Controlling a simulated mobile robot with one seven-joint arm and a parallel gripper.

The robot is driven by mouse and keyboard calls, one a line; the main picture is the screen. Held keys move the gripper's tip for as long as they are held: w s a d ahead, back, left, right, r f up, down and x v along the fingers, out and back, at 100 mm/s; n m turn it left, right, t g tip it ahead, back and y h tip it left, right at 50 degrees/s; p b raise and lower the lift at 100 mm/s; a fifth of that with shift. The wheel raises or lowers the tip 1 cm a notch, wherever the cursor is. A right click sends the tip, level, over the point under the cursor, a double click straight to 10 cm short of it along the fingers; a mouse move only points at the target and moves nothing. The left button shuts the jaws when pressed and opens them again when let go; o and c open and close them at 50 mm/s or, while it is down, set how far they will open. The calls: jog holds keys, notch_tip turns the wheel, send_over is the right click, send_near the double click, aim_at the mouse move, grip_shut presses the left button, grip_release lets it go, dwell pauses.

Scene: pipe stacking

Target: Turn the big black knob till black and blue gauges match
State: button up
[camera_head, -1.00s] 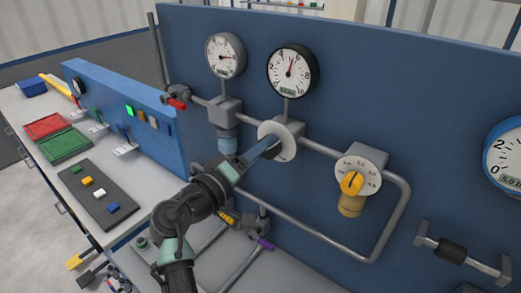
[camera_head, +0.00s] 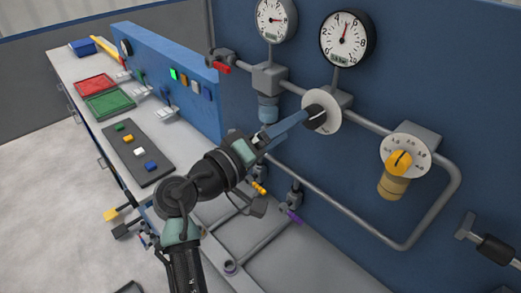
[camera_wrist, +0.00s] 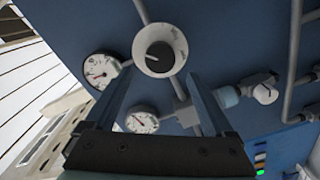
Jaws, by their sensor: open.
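The big black knob (camera_head: 315,114) sits on a white round dial (camera_head: 327,124) on a grey pipe; it also shows in the wrist view (camera_wrist: 160,55). My gripper (camera_head: 301,120) points at the knob from the left in the head view. In the wrist view its two fingers (camera_wrist: 158,76) are apart, with the dial beyond their tips and nothing held. Whether a finger touches the knob, I cannot tell. The black-rimmed gauge (camera_head: 346,38) is above the knob, its needle pointing nearly straight up. The blue gauge is out of view.
A grey-rimmed gauge (camera_head: 275,18) is at upper left. A yellow knob (camera_head: 398,162) on a white dial is to the right on the same piping. A red-handled valve (camera_head: 220,67) and a low blue panel (camera_head: 160,75) are on the left. A pipe loop runs below the knob.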

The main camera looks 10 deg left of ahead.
jog(key=b+v, duration=0.2)
jog(key=v, duration=0.5)
jog(key=shift+s, duration=0.2)
jog(key=shift+a, duration=0.15)
jog(key=d+r+m+t+y, duration=0.2)
jog(key=d+r+t+y, duration=0.1)
jog(key=r, duration=0.5)
jog(key=d+r+m+t+y, duration=0.1)
jog(key=d+r+t+y, duration=0.2)
jog(key=r, duration=0.6)
jog(key=s+d+r+m+t+y, duration=0.1)
jog(key=s+r+t+y, duration=0.3)
jog(key=s+r, duration=0.8)
notch_tip(320, 180, up, 3)
jog(key=d+t, duration=0.1)
jog(key=t, duration=0.1)
jog(key=shift+s+d+m+t+y, duration=0.3)
jog(key=shift+m+t, duration=0.1)
